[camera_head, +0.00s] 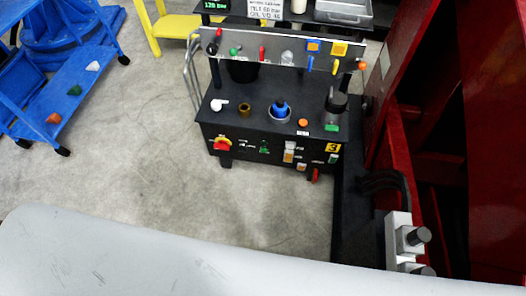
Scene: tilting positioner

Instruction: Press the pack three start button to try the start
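A black power unit (222,128) with a yellow label "3" (333,147) on its front stands on the floor at the upper middle. A small green button (332,159) sits just below the label, at the right end of the front face; its lettering is too small to read. Which control is the start button cannot be read for certain. Neither of my grippers is in view.
Red steel structure (400,150) rises close on the unit's right. A blue cart (75,90) is at the upper left. A tool rail (280,48) runs above the unit. The concrete floor in front is clear.

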